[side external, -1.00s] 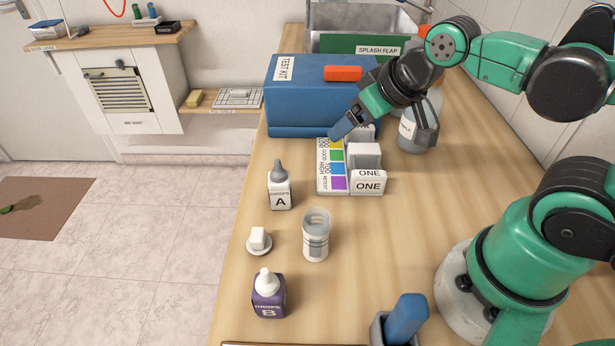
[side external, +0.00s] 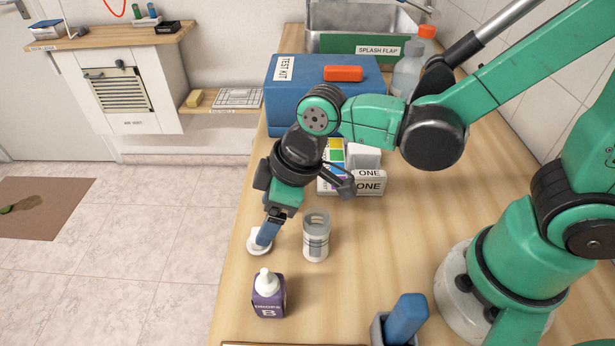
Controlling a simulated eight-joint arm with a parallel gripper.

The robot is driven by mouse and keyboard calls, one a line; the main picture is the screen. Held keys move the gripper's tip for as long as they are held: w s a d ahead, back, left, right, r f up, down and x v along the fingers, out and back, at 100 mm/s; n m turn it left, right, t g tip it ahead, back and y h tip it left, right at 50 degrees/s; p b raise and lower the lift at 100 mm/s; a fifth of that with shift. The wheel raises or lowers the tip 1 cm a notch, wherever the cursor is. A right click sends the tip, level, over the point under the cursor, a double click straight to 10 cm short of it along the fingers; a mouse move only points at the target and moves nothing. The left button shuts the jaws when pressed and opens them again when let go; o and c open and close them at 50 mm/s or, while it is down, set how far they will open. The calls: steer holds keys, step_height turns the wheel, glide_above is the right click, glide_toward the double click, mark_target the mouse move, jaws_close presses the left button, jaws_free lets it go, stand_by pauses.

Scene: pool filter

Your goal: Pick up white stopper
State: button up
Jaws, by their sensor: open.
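The white stopper (side external: 257,248) stands on the wooden counter near its left edge, left of the clear sample vial (side external: 316,240). My gripper (side external: 266,236) points down at the stopper, and its blue fingertip covers most of the stopper's upper part. The stopper's round white base still shows below and left of the finger. My gripper is open. I cannot tell whether a finger touches the stopper.
A purple bottle marked B (side external: 268,295) stands just in front. A blue test kit box (side external: 290,100), a colour chart (side external: 335,150) and white "ONE" boxes (side external: 369,183) are behind. A holder with a blue item (side external: 405,318) is at front right. The dropper bottle A is hidden behind my wrist.

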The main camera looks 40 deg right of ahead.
mark_target(256, 250)
steer(key=shift+x, duration=2.6)
jaws_close()
